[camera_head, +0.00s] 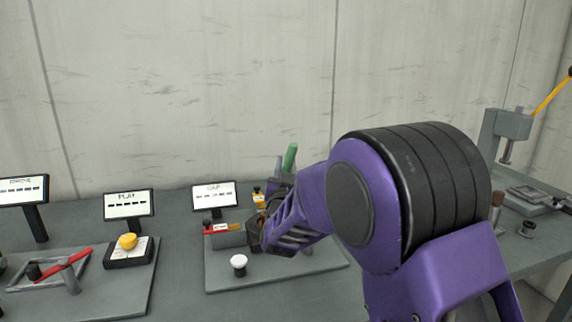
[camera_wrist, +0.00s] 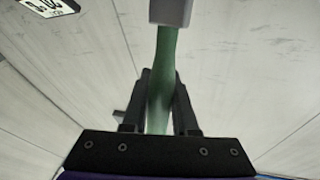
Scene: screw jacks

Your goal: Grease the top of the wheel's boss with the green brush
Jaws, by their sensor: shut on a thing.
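The green brush (camera_head: 290,157) shows in the head view as a green handle end pointing up, beside my purple arm; its lower part is hidden. In the wrist view the green handle (camera_wrist: 162,75) runs between the two black fingers of my gripper (camera_wrist: 159,85), which is shut on it. A pale grey block (camera_wrist: 170,10) is at the handle's far end, cut by the frame edge. I cannot make out the wheel or its boss in either view; my arm covers part of the middle board.
The middle grey board (camera_head: 225,285) carries a white-topped knob (camera_head: 238,262) and a red-topped block (camera_head: 222,232). The left board (camera_head: 110,300) holds a red bar (camera_head: 62,264) and a yellow knob (camera_head: 128,241). Small signs stand behind. A grey press-like device (camera_head: 510,125) stands right.

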